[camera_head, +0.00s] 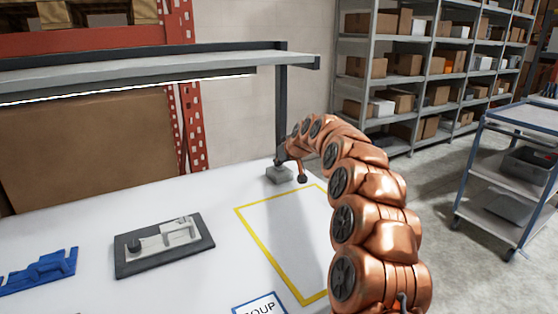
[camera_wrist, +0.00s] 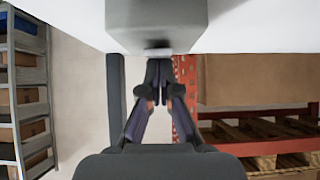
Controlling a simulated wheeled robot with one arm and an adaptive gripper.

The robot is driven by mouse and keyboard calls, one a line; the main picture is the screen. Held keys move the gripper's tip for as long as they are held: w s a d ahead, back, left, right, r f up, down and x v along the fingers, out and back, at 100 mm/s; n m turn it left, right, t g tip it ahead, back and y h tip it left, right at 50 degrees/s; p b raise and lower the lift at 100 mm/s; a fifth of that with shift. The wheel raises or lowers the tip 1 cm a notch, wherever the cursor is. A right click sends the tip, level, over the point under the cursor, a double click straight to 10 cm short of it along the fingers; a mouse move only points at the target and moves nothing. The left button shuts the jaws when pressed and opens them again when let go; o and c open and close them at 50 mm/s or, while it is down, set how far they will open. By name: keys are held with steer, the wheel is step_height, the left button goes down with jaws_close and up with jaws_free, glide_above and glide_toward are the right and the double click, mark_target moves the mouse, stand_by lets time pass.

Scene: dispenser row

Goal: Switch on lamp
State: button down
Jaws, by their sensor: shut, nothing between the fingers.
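A small grey box (camera_head: 279,174) stands on the white table near the foot of the shelf post. In the wrist view the grey box (camera_wrist: 157,22) fills the top middle, with a small pale part (camera_wrist: 157,52) on its near edge. My gripper (camera_wrist: 158,68) is shut and empty, its fingertips right at this pale part; I cannot tell whether they touch it. In the head view my copper arm reaches to the box and its fingertips are hard to make out. A thin bright white strip (camera_head: 130,89) runs under the shelf edge; it looks like the lamp.
A grey shelf (camera_head: 150,72) overhangs the table's back. On the white table lie a dark tray with a grey part (camera_head: 164,246), a blue part (camera_head: 40,271), a yellow outlined area (camera_head: 271,247) and a blue-framed label (camera_head: 260,306). A trolley (camera_head: 512,172) stands at right.

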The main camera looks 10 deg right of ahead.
steer(key=shift+s+f, duration=0.1)
steer(key=shift+s+d+f+b, duration=0.1)
steer(key=shift+s+d+b, duration=0.1)
steer(key=shift+s+b, duration=0.45)
steer(key=shift+s, duration=0.1)
steer(key=r, duration=0.3)
steer(key=r+p, duration=0.1)
steer(key=shift+s+d+r, duration=0.2)
steer(key=shift+s+r, duration=0.15)
steer(key=v, duration=0.9)
steer(key=shift+s+b, duration=0.4)
steer(key=shift+b, duration=0.05)
